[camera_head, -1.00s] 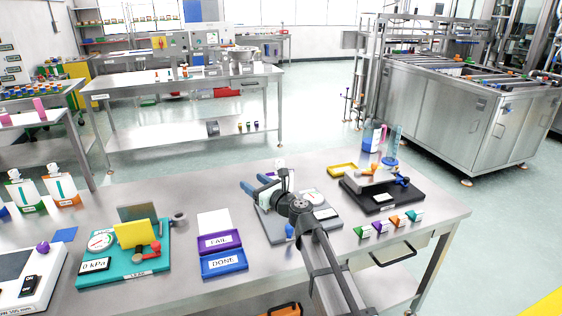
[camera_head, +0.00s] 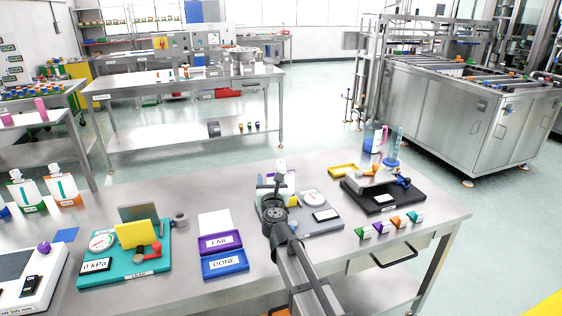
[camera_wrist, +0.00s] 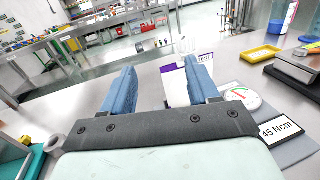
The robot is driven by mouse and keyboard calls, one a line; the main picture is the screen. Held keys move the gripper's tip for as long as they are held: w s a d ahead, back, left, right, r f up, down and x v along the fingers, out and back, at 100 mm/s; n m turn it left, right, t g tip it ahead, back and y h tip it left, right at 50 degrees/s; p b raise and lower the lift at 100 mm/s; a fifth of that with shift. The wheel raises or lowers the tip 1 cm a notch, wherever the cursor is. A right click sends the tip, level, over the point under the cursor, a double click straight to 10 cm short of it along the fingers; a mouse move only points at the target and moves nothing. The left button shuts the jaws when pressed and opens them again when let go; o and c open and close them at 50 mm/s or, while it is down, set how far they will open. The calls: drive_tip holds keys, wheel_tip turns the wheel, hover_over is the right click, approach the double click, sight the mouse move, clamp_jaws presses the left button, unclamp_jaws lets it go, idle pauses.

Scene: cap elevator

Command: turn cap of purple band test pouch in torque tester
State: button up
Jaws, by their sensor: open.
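The test pouch (camera_wrist: 173,88) stands upright at the torque tester in the wrist view, white with a purple band and a white cap (camera_wrist: 185,46) on top. The head view shows the cap (camera_head: 281,163) just beyond my gripper (camera_head: 270,184), which hides much of the pouch. The tester is a grey plate (camera_head: 325,225) with a round dial (camera_wrist: 243,97) and a display (camera_wrist: 281,130) reading 45 Ncm. My gripper (camera_wrist: 161,66) is open, with its two blue fingers apart and nothing visibly held. The cap appears beyond the fingertips, nearer the right finger.
Left of the tester are FAIL (camera_head: 219,242) and DONE (camera_head: 224,262) trays and a teal leak tester (camera_head: 120,270). To the right are a black-based device (camera_head: 383,200), a yellow tray (camera_head: 344,169) and several small coloured blocks (camera_head: 382,227).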

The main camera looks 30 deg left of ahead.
sight(281, 164)
drive_tip(key=w+a, duration=0.1)
drive_tip(key=w, duration=0.3)
drive_tip(key=w+a+m+h, duration=0.1)
drive_tip(key=w, duration=0.4)
drive_tip(key=w+a+t+h, duration=0.1)
drive_tip(key=w, duration=0.4)
drive_tip(key=shift+s, duration=0.1)
drive_tip(key=c, duration=0.9)
drive_tip(key=shift+m, duration=0.3)
drive_tip(key=shift+c, duration=0.3)
